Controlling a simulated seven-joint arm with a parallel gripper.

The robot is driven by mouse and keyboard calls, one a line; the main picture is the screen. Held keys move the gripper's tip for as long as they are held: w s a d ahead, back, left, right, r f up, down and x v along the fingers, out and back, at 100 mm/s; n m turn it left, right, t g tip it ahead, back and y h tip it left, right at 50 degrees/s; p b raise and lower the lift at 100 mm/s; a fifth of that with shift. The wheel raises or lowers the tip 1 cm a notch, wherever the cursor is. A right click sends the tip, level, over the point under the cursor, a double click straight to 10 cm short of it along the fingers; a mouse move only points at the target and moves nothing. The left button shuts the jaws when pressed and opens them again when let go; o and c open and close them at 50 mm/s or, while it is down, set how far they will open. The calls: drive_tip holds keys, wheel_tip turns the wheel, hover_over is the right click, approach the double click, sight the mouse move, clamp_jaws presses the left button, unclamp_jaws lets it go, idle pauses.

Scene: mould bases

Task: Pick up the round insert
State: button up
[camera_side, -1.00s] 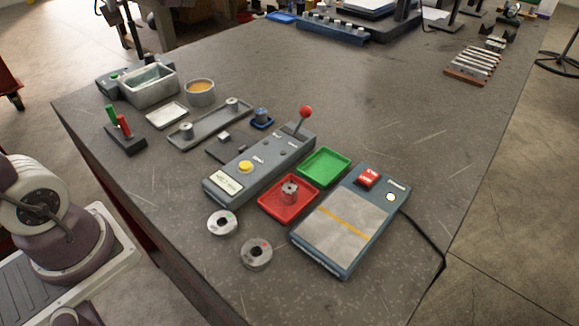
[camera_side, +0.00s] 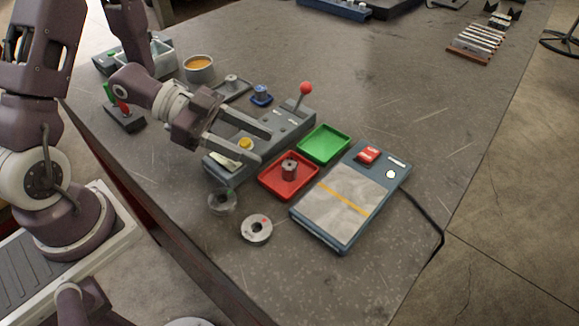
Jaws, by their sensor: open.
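A small round metal piece with a hole in its top, which looks like the round insert (camera_side: 289,168), stands upright in the red tray (camera_side: 269,189). My gripper (camera_side: 263,148) is open and empty. Its two fingers reach over the grey control box (camera_side: 283,139), left of the red tray and apart from the round piece. My arm hides part of the left side of the table.
A red-knobbed lever (camera_side: 306,89) stands up from the box. A green tray (camera_side: 323,144) and a flat grey unit with a red switch (camera_side: 341,206) are to the right. A small blue holder (camera_side: 261,95) and an orange-filled cup (camera_side: 199,70) are behind.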

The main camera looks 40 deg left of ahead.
sight(287, 164)
drive_tip(key=x, duration=0.6)
drive_tip(key=shift+s+d+f, duration=0.1)
drive_tip(key=shift+f, duration=0.4)
clamp_jaws()
